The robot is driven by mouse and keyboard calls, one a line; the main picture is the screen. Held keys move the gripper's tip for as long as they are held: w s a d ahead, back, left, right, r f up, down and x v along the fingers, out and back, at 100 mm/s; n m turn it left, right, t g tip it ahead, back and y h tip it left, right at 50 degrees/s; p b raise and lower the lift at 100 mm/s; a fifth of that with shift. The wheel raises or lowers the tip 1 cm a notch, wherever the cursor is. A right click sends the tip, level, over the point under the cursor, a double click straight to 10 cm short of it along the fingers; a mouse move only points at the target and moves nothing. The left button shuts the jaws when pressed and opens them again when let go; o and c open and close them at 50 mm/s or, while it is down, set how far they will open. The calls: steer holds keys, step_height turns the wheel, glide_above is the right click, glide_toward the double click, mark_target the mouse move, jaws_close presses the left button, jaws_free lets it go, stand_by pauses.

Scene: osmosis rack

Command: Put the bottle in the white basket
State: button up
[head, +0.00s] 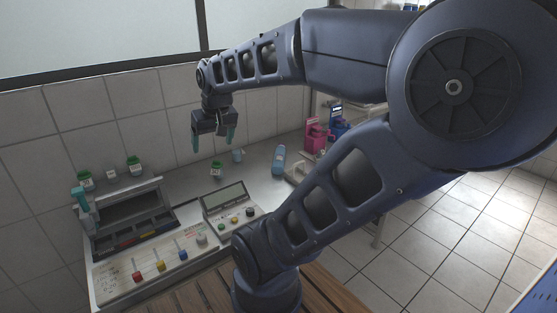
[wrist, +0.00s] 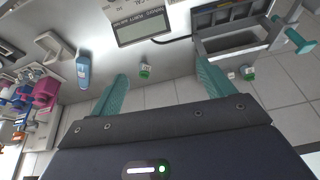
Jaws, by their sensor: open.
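A light blue bottle (head: 278,160) stands on the steel counter, right of my gripper in the head view. It also shows in the wrist view (wrist: 83,68), left of the fingers. My gripper (head: 213,138) hangs above the counter, fingers pointing down, open and empty. Its teal fingers (wrist: 161,68) are spread apart in the wrist view, with a small green-capped jar (wrist: 145,71) seen between them. A pale, low container (head: 295,172) beside the bottle is partly hidden by my arm; I cannot tell clearly whether it is the white basket.
A control panel with coloured knobs (head: 160,265) and a small display unit (head: 226,196) stand at the front. Green-capped jars (head: 135,166) stand at the back left. Pink (head: 316,136) and blue (head: 339,128) containers are at the right. A tiled wall closes the back.

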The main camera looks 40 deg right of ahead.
steer(key=w+d+f+m, duration=0.2)
steer(key=w+d+f, duration=0.1)
steer(key=w+d, duration=0.55)
steer(key=m+g+h, duration=0.3)
steer(key=m+h, duration=0.2)
steer(key=h, duration=0.1)
glide_toward(277, 154)
steer(key=shift+s+d+f, duration=0.15)
steer(key=shift+d+f, duration=0.25)
steer(key=shift+d, duration=0.2)
steer(key=x, duration=0.4)
steer(key=shift+a+x, duration=0.15)
steer(key=shift+x, duration=1.35)
steer(key=shift+a+x, duration=0.1)
steer(key=shift+x, duration=1.4)
steer(key=shift+f, duration=0.1)
steer(key=c, duration=1.6)
